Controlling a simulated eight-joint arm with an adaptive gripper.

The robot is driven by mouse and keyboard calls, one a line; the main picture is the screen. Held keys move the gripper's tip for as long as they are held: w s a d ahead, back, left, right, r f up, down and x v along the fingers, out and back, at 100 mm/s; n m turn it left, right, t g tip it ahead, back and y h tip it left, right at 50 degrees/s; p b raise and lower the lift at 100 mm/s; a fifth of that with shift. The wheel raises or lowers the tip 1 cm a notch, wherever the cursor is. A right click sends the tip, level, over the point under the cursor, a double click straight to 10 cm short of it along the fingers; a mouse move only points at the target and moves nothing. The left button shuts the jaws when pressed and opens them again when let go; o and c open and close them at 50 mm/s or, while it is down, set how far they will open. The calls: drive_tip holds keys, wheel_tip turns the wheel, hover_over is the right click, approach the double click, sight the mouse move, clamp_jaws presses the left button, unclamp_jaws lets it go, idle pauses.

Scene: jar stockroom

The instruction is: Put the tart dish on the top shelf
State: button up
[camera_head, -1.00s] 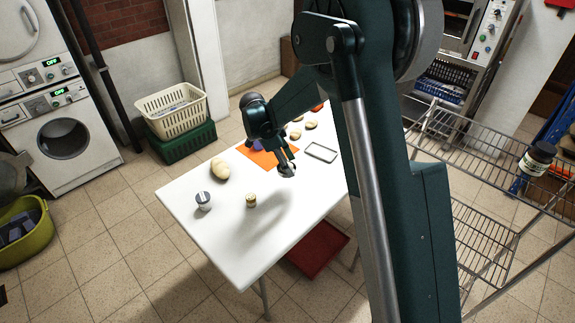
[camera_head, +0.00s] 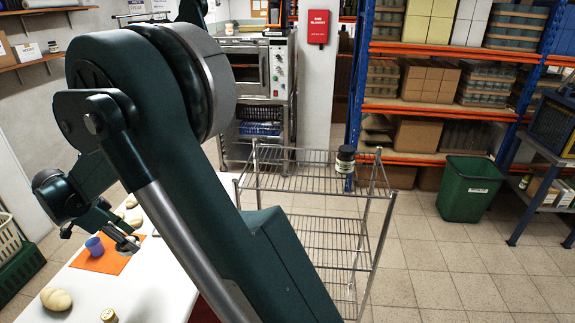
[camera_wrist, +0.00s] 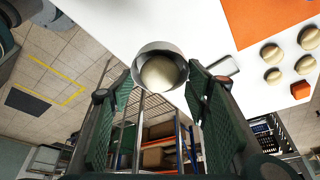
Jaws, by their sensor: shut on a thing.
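A small round metal dish, which I take for the tart dish (camera_wrist: 160,52), is between the fingertips of my gripper (camera_wrist: 160,85) in the wrist view. A pale round patch shows in its middle. In the head view my gripper (camera_head: 124,236) is shut on the dish (camera_head: 128,246), above the white table (camera_head: 150,285) beside the orange mat (camera_head: 100,260). The wire rack stands right of my arm. Its top shelf (camera_head: 290,180) is mostly bare, with a dark-lidded jar (camera_head: 345,160) near its right end.
A blue cup (camera_head: 94,247) stands on the mat, with pale dough pieces (camera_head: 56,299) nearby. My arm hides part of the table and the rack's left side. A green bin (camera_head: 470,188) stands on the floor right of the rack.

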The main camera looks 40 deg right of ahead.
wheel_tip(320, 180, up, 25)
drive_tip(key=w+d+p, duration=0.3)
drive_tip(key=d+p, duration=0.2)
drive_tip(key=d, duration=1.2)
drive_tip(key=w+d+p, duration=0.3)
drive_tip(key=d+p, duration=0.3)
drive_tip(key=d, duration=1.2)
drive_tip(key=s+d+p, duration=0.4)
drive_tip(key=d, duration=1.1)
drive_tip(key=s+d+p, duration=0.4)
drive_tip(key=d+p, duration=0.1)
drive_tip(key=d, duration=1)
drive_tip(key=shift+n, duration=0.5)
drive_tip(key=shift+a+f+b, duration=0.15)
drive_tip(key=shift+f, duration=1.15)
drive_tip(key=shift+a+f+b, duration=0.15)
drive_tip(key=shift+f, duration=1.15)
drive_tip(key=shift+f+p, duration=0.3)
drive_tip(key=shift+f, duration=2.6)
